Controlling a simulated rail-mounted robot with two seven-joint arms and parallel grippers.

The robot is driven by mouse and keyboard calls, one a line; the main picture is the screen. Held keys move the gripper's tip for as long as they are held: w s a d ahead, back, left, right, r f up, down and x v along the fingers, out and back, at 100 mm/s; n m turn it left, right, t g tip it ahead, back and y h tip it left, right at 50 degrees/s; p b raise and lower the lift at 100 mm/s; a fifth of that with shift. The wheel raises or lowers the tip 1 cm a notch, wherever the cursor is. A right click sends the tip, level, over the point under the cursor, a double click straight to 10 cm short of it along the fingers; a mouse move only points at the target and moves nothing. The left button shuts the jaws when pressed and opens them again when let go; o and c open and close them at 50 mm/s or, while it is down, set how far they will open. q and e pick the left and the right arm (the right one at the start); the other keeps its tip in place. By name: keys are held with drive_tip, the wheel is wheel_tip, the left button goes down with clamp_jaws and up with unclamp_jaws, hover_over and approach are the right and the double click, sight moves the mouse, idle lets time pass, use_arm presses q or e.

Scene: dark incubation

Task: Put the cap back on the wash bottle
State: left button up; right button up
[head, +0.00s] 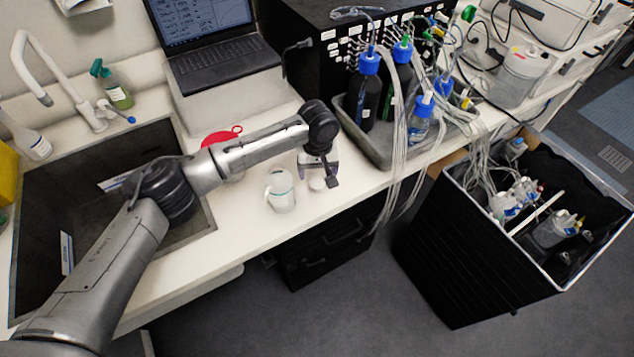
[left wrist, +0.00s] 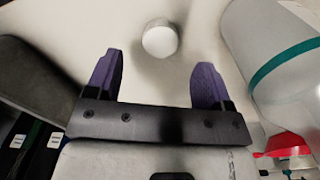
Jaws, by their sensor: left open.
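The wash bottle (head: 282,196) is white with a teal band and stands on the white bench near its front edge. It also shows large at the right of the left wrist view (left wrist: 285,62). A small round white cap (head: 317,184) lies on the bench to the right of the bottle, apart from it. In the left wrist view the cap (left wrist: 160,40) is just beyond the purple fingertips, between their lines. My left gripper (left wrist: 160,66) is open and empty, pointing down over the bench close to the cap (head: 331,181). My right gripper is out of view.
A grey tray (head: 376,147) with blue-capped bottles and hanging tubes is to the right. A red item (head: 220,136) lies behind my left arm. A laptop (head: 215,50) sits at the back, a dark sink (head: 45,215) at left. An open black bin (head: 450,250) stands beyond the bench edge.

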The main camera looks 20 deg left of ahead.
sight(317, 183)
use_arm(q)
drive_tip(key=shift+f, duration=0.1)
drive_tip(key=shift+f+p, duration=0.3)
drive_tip(key=shift+f, duration=0.05)
drive_tip(key=shift+a+f+p, duration=0.1)
drive_tip(key=shift+f+p, duration=0.35)
drive_tip(key=shift+f, duration=1.7)
drive_tip(key=shift+c, duration=1.4)
drive_tip(key=c, duration=0.7)
drive_tip(key=shift+r, duration=0.1)
